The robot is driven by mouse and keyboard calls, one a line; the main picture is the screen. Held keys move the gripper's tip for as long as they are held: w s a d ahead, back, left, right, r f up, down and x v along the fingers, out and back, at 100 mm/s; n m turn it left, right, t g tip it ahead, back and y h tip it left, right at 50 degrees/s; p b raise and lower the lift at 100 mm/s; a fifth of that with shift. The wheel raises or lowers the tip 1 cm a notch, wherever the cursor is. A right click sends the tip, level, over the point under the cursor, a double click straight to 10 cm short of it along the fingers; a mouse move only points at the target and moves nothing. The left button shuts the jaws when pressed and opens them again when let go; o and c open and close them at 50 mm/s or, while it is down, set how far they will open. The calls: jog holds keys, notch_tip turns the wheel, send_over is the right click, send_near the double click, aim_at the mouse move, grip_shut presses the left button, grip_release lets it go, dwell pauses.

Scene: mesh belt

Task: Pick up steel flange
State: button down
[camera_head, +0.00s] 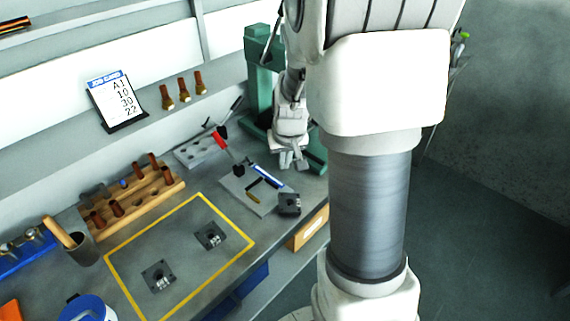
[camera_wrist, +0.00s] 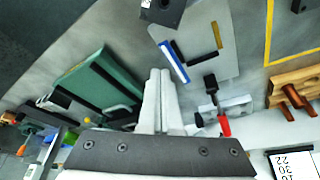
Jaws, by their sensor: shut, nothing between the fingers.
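Three dark square metal pieces that look like flanges stand on the bench in the head view. One flange (camera_head: 289,204) sits at the right, at the corner of a light grey plate, and its dark block also shows at the top edge of the wrist view (camera_wrist: 163,10). The second flange (camera_head: 209,236) and the third flange (camera_head: 158,276) lie inside a yellow outline. My gripper (camera_head: 291,163) is above the back of the bench, beside a green stand, apart from the flanges. In the wrist view its fingers (camera_wrist: 161,72) are together and empty.
The green stand (camera_head: 259,85) rises close beside my gripper. The light grey plate (camera_head: 252,187) carries a blue-and-white strip and small tools. A red-handled tool (camera_head: 219,139) lies behind it. A wooden rack (camera_head: 133,202) with brown pegs stands left. Bare bench lies inside the yellow outline.

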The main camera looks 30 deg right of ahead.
aim_at(285, 191)
jog(key=x, duration=0.7)
jog(key=shift+s+f+b, duration=0.1)
jog(key=shift+f+b, duration=0.15)
jog(key=shift+b, duration=0.1)
jog(key=shift+s+a+r, duration=0.1)
jog(key=shift+s+a, duration=0.2)
jog(key=shift+s, duration=0.6)
jog(key=shift+s+a+r, duration=0.1)
jog(key=shift+s+a, duration=0.15)
jog(key=shift+s, duration=0.65)
jog(key=shift+f, duration=0.1)
